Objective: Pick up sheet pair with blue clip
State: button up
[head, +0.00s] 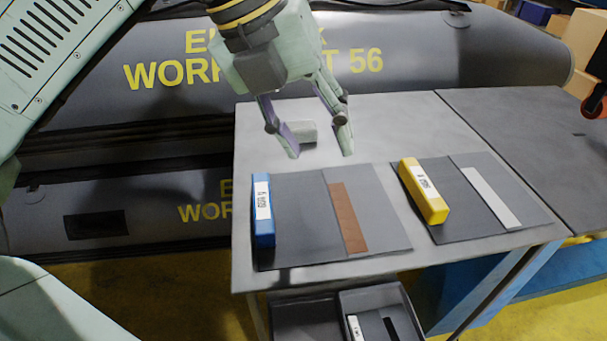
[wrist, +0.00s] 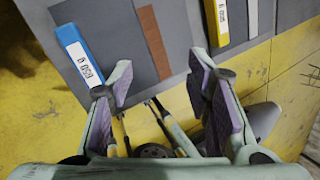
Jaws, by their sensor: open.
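The sheet pair with the blue clip (head: 300,215) is a dark grey pair lying flat on the left of the grey table. Its blue clip (head: 263,215) runs along the left edge and bears a white label. A brown strip (head: 348,218) crosses the sheets to the right. In the wrist view the blue clip (wrist: 78,56) is at upper left and the sheets (wrist: 112,42) beside it. My gripper (head: 318,150) is open and empty, above the table behind the sheet pair, apart from it. Its fingers (wrist: 160,78) are spread in the wrist view.
A second sheet pair (head: 455,205) with a yellow clip (head: 424,190) and a pale strip (head: 491,198) lies to the right. Grey inflatable boats (head: 130,110) stand behind the table. A dark tray (head: 305,318) is below its front edge.

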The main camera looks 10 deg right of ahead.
jog(key=w+a+f+n+y, duration=0.1)
jog(key=w+a+n+y, duration=0.1)
jog(key=a+n+y, duration=0.3)
jog(key=m, duration=0.2)
send_over(262, 200)
jog(key=f, duration=0.4)
jog(key=shift+w+a+f, duration=0.1)
jog(key=shift+w+f, duration=0.1)
jog(key=shift+f, duration=0.2)
jog(key=shift+s+f+p, duration=0.2)
jog(key=shift+f+p, duration=0.5)
jog(key=shift+f, duration=2.2)
grip_shut()
